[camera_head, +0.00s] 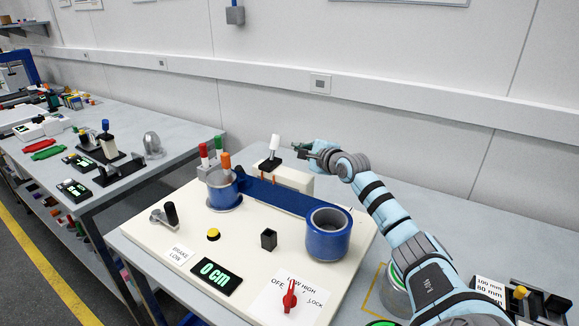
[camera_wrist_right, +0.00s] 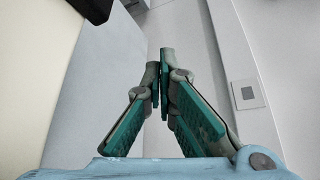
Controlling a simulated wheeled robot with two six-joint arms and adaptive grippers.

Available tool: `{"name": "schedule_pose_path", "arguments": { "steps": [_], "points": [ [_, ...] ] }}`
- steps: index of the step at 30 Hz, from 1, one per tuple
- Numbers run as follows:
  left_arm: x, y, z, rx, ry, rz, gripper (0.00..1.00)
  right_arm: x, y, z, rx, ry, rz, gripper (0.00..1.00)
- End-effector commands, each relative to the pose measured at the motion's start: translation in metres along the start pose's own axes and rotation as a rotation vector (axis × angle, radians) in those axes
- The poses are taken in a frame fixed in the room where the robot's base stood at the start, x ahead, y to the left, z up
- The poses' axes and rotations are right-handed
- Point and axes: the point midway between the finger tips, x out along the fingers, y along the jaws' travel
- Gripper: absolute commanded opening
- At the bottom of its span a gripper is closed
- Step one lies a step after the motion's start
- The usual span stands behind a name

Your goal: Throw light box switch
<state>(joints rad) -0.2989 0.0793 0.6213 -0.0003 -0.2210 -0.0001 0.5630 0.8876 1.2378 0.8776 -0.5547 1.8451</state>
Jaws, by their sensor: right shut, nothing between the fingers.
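A white toggle lever (camera_head: 274,143) stands on a black base (camera_head: 269,163) on top of a cream box behind the blue arm of the rig; I take it for the light box switch. My right gripper (camera_head: 303,150) is just to the right of the lever, apart from it, with fingers closed and empty. In the right wrist view the two green-padded fingers (camera_wrist_right: 164,60) meet at the tips. A cream surface (camera_wrist_right: 22,70) and a dark piece (camera_wrist_right: 92,8) show at upper left there. My left gripper is out of view.
Orange, red and green handles stand left of the lever. A wall is behind.

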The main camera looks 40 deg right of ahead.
Motion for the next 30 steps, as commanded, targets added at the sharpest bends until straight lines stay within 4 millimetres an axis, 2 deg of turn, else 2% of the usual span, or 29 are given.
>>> {"name": "schedule_pose_path", "arguments": {
  "steps": [1,2,3,4,6,11,30],
  "points": [
    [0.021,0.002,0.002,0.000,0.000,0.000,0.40,0.012,0.009,-0.003,0.009,-0.002,-0.004,0.00],
    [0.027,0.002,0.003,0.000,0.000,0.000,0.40,0.017,0.009,-0.002,0.008,-0.004,-0.003,0.00],
    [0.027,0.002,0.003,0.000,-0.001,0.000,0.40,0.021,0.007,0.003,0.006,-0.007,0.002,0.00],
    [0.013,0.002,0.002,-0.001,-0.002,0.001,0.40,0.015,0.001,0.011,-0.001,-0.006,0.007,0.00],
    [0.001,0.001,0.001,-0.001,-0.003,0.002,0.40,0.010,-0.003,0.024,-0.003,-0.005,0.005,0.00],
    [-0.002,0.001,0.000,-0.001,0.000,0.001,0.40,0.005,-0.001,0.037,-0.001,-0.004,0.004,0.00],
    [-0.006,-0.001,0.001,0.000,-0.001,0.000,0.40,0.003,-0.001,0.042,-0.030,-0.003,-0.015,0.00]
  ]
}}
